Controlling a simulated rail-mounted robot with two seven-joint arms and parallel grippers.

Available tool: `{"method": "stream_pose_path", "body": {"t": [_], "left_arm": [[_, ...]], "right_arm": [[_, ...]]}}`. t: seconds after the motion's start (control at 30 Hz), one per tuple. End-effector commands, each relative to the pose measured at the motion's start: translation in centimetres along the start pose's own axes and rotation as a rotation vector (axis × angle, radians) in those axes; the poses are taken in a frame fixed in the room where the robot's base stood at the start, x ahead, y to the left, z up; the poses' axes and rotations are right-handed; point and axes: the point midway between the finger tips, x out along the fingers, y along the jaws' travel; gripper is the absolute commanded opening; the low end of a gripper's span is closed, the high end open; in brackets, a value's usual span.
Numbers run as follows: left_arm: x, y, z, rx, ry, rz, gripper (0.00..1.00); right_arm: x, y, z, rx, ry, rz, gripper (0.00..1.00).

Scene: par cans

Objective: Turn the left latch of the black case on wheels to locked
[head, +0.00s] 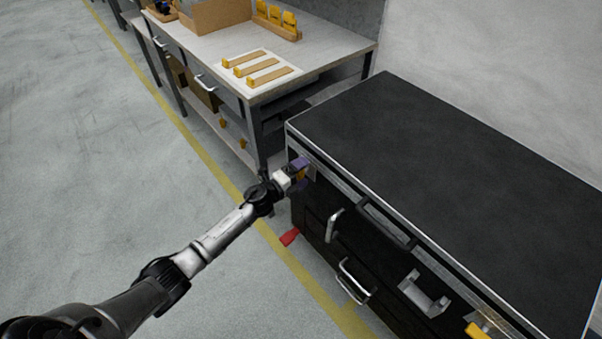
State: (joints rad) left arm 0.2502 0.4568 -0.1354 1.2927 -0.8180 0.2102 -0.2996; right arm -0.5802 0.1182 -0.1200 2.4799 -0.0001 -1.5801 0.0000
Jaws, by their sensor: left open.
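The black case on wheels (450,150) stands at the right, its closed flat black lid edged in metal. Its left latch (301,175) is at the left end of the front face, a small yellow piece by a metal plate, mostly hidden by my gripper. My left gripper (300,168) is open at this latch, its purple fingertips close to the yellow piece. I cannot tell whether they touch it, nor which way the latch is turned. A second yellow latch (477,331) shows at the lower right. My right gripper is not in view.
The case front has a dark handle (386,224) and metal handles (355,280) that stick out. A red pedal-like piece (289,237) juts out low. A workbench (335,47) with wooden pieces stands behind left. The floor at the left is clear.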

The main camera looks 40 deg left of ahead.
Motion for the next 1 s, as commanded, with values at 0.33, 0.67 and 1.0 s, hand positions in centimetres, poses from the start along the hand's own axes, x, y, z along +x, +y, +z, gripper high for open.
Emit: {"method": "stream_pose_path", "body": {"t": [0.33, 0.67, 1.0], "left_arm": [[-1.9, -0.1, 0.0, -0.002, 0.000, 0.003, 0.94], [-8.4, -0.1, 0.0, -0.003, -0.001, 0.003, 0.94], [-12.9, -0.1, 0.0, -0.001, 0.001, 0.000, 0.94]], "right_arm": [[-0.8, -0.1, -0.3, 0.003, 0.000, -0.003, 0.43], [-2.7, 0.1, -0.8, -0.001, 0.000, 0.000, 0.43], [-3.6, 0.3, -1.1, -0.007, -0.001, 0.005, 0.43]]}}
